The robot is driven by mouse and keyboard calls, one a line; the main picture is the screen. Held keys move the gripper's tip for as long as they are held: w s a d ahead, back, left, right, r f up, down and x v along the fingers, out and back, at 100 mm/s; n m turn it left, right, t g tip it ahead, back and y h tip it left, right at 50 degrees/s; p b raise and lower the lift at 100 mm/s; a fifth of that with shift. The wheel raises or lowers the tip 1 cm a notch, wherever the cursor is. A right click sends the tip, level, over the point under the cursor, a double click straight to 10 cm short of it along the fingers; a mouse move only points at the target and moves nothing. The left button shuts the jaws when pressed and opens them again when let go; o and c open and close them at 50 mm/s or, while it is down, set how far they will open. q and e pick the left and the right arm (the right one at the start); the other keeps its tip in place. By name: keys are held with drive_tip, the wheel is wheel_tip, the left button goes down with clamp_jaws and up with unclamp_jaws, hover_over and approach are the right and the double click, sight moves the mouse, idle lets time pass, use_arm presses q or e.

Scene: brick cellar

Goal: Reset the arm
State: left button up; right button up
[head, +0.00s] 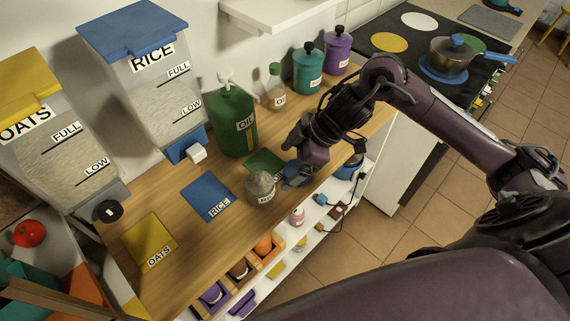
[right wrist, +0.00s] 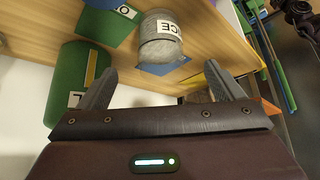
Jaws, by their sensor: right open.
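My right arm (head: 425,105) reaches in from the right, and its gripper (head: 292,178) hangs over the wooden counter (head: 180,180). In the right wrist view the two fingers of the right gripper (right wrist: 160,88) stand apart with nothing between them. A grey jar (right wrist: 162,38) with a label stands just beyond the fingertips. In the head view this jar (head: 261,190) is just left of the gripper, apart from it as far as I can tell.
The green oil canister (head: 232,120) stands close behind the gripper. Rice (head: 155,80) and oats (head: 50,140) dispensers stand at the left. A blue rice mat (head: 207,196) and yellow oats mat (head: 150,242) lie on the counter. A pot (head: 450,60) sits on the stove at right.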

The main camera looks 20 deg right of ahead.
idle(0.4)
drive_tip(key=w+a+m+t, duration=0.25)
drive_tip(key=a+t, duration=0.35)
drive_tip(key=a, duration=0.3)
drive_tip(key=s+d+f+m+g+h, duration=0.2)
drive_tip(key=s+d+f+m+h, duration=0.15)
drive_tip(key=s, duration=0.35)
drive_tip(key=s+d+f+m+g+h, duration=0.2)
drive_tip(key=s+d+m+g, duration=0.1)
drive_tip(key=s+d+m, duration=0.25)
wheel_tip(320, 180, down, 29)
drive_tip(key=s+g+b, duration=0.2)
drive_tip(key=s, duration=0.1)
drive_tip(key=s+d+f+b, duration=0.1)
drive_tip(key=s+d+f, duration=0.2)
drive_tip(key=s+f, duration=1.7)
wheel_tip(320, 180, down, 2)
drive_tip(key=shift+s+n+g, duration=0.15)
drive_tip(key=shift+n+g, duration=0.25)
drive_tip(key=shift+n, duration=0.05)
